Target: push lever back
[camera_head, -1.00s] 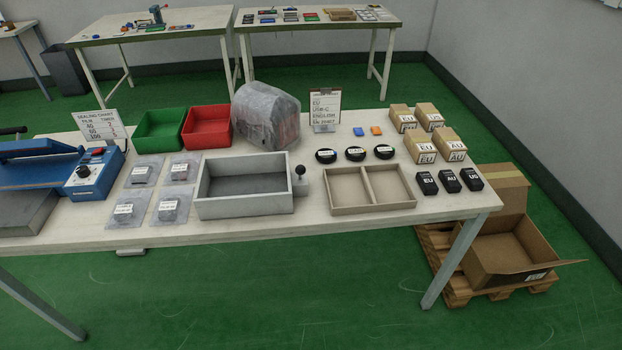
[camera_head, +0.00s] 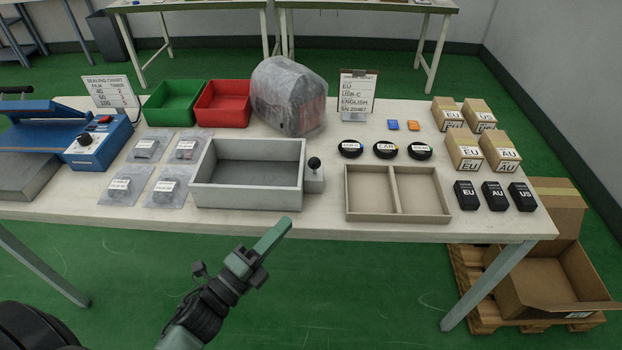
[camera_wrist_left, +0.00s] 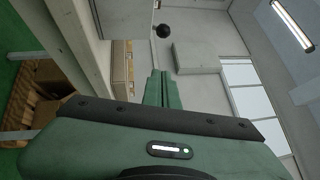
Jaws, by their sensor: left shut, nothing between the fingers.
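The lever is a short stalk with a black ball knob (camera_head: 314,163) on a small grey block at the right end of a grey open box (camera_head: 248,194). It stands about upright. My left gripper (camera_head: 283,226) is shut and empty, in front of the table's near edge, below and to the left of the lever and apart from it. In the left wrist view the shut green fingers (camera_wrist_left: 158,88) point up toward the black knob (camera_wrist_left: 163,31), with a gap between. My right gripper is not in view.
A tan two-part tray (camera_head: 397,212) lies right of the lever. A bagged machine (camera_head: 289,97) stands behind it. Several bagged parts lie left of the grey box. A blue sealer (camera_head: 92,140) is at the far left. The table's front edge (camera_head: 400,230) lies between gripper and lever.

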